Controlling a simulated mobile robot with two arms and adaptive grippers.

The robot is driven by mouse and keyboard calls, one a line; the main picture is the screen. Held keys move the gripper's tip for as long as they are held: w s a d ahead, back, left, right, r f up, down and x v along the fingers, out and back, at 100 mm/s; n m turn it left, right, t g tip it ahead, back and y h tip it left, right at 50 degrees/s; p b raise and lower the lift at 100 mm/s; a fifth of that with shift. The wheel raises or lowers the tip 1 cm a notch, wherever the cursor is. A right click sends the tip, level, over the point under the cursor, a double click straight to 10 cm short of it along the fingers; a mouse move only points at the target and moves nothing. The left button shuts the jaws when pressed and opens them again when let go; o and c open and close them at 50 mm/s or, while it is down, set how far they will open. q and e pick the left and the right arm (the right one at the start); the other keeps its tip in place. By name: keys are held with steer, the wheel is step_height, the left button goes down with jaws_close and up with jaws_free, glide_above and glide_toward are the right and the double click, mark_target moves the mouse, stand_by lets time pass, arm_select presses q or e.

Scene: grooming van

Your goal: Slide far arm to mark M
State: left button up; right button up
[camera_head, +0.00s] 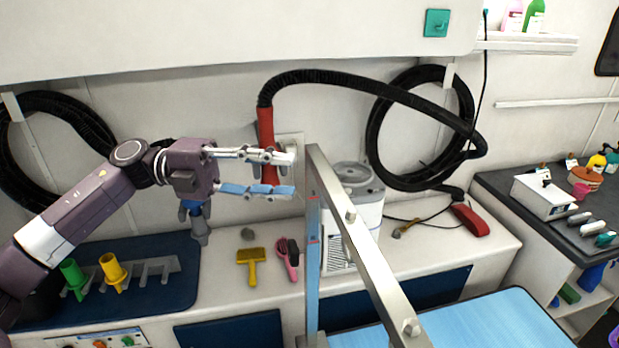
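The grooming arm shows as an upright post (313,270) with a blue face and small red marks. A long metal bar (362,236) with round knobs slants from the post's top down toward me. I cannot read a letter M on any mark. My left gripper (293,174) is level with the upper post, just left of it. Its two fingers point right and are apart, with nothing visibly held between them. A red dryer handle (265,125) shows behind the fingers; I cannot tell whether they touch it. My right gripper is not in view.
A blue table top (490,325) lies at the lower right. On the counter are a yellow brush (251,265), a pink-handled brush (289,262) and a white dryer unit (352,215). Black hoses (420,90) hang on the wall. A blue mat (150,295) holds nozzles.

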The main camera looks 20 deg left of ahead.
arm_select(q)
steer(key=shift+v, duration=1.8)
